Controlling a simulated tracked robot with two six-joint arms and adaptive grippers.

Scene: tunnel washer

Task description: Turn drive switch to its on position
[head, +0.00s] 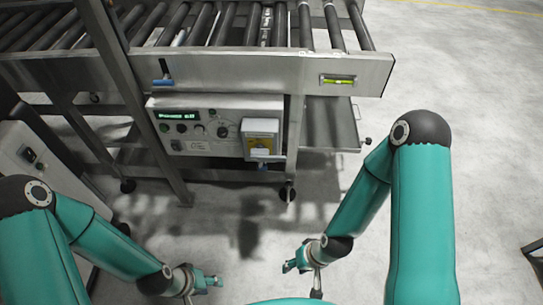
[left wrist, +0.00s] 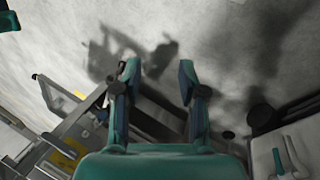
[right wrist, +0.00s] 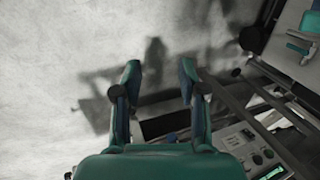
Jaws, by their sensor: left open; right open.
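A white control panel (head: 212,104) hangs under the roller conveyor, with a green-lit display (head: 178,115), several buttons and a dark round knob (head: 222,131). My left gripper (head: 218,281) is open and empty, low in front of the panel. My right gripper (head: 289,266) is open and empty, further right. Neither touches the panel. The panel also shows in the right wrist view (right wrist: 238,138).
The roller conveyor (head: 230,67) stands on metal legs with castors above the panel. A blue-handled lever (head: 163,81) and a green level vial (head: 338,81) are on its side rail. A grey cabinet (head: 60,185) with a black switch (head: 29,154) stands left. Floor at right is mostly clear.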

